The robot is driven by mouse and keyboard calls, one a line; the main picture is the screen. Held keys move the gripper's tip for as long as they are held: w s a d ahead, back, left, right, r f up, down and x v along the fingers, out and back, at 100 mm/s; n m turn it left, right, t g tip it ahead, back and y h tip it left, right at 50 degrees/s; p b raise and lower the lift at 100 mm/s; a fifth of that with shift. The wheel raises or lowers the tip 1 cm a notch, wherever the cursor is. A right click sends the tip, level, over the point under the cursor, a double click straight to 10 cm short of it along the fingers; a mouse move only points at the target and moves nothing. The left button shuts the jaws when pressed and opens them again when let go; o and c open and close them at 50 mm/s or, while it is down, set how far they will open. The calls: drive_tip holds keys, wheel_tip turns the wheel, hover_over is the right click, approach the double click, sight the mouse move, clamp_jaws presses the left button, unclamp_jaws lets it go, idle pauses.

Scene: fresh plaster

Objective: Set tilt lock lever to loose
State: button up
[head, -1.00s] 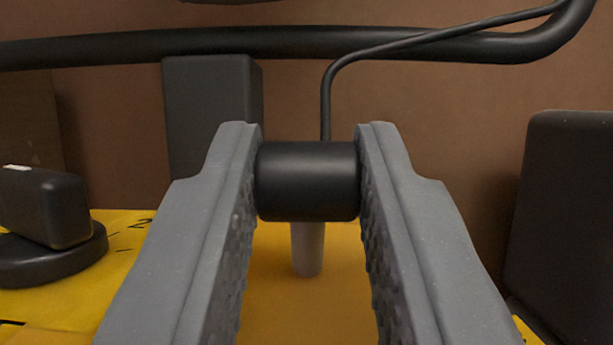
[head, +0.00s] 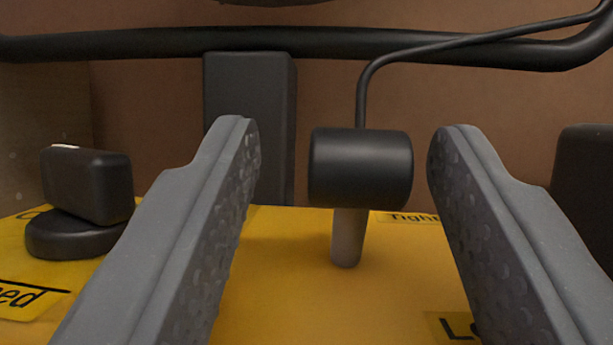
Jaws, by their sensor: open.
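The tilt lock lever shows as a black cylindrical grip (head: 361,170) on a short grey stem (head: 348,238), standing up from the yellow panel (head: 285,290). A label reading "Tight" (head: 410,217) is partly visible behind the lever at its right. Another label starting with "L" (head: 455,326) is at the lower right, mostly hidden by my right finger. My gripper (head: 344,150) is open, with its fingers on either side of the grip. There are gaps on both sides, the wider one at the left.
A black knob (head: 85,190) on a round base is at the left, near a label ending in "ed" (head: 30,298). A dark post (head: 248,125) stands behind. A black bar (head: 150,43) and thin cable (head: 440,42) cross above. A dark block (head: 588,185) is at the right edge.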

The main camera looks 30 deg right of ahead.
idle(0.3)
drive_tip(key=b+v, duration=0.8)
drive_tip(key=v, duration=0.5)
drive_tip(key=shift+s+a+f, duration=0.2)
drive_tip(key=shift+s+f, duration=0.05)
drive_tip(key=shift+f, duration=0.05)
idle(0.5)
